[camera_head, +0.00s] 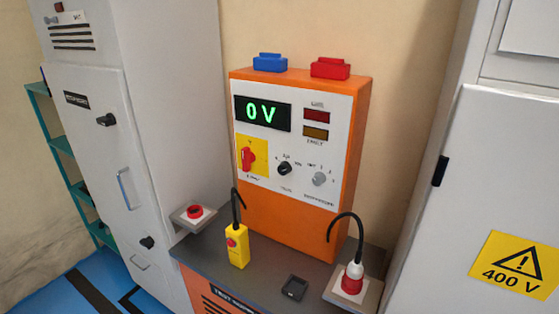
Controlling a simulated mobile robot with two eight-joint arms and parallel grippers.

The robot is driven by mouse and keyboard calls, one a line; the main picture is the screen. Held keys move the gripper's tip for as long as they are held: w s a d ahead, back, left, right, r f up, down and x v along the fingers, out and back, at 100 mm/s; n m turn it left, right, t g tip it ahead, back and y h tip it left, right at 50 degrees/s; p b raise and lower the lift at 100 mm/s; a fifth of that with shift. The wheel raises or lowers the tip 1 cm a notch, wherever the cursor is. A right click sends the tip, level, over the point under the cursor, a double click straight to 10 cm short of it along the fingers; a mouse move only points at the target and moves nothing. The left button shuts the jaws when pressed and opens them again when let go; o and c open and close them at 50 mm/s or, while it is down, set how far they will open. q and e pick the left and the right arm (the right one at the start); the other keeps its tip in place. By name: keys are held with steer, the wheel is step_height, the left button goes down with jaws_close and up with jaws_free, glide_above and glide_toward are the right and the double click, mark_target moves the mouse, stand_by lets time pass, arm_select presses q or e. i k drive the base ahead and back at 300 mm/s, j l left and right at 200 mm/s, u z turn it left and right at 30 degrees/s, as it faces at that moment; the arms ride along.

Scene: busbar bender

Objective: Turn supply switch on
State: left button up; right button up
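The orange supply unit (301,165) stands on a dark bench top against the wall, with a white front panel. Its display (262,114) reads 0 V in green. A red rotary switch (247,159) sits on a yellow plate at the left of the panel, its handle close to upright. A black knob (284,168) and a grey knob (319,179) sit to its right. A dark red lamp window (316,115) and a dull amber one (316,132) are at the upper right. Neither of my grippers shows in this view.
Grey cabinets flank the bench; the right one bears a 400 V sign (508,265).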

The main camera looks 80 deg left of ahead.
mark_target(248, 157)
steer(key=u, duration=3.05)
steer(key=i+j+u, duration=0.15)
steer(key=u, duration=0.3)
steer(key=i+j+u, duration=0.1)
steer(key=i+u, duration=0.15)
steer(key=u, duration=0.25)
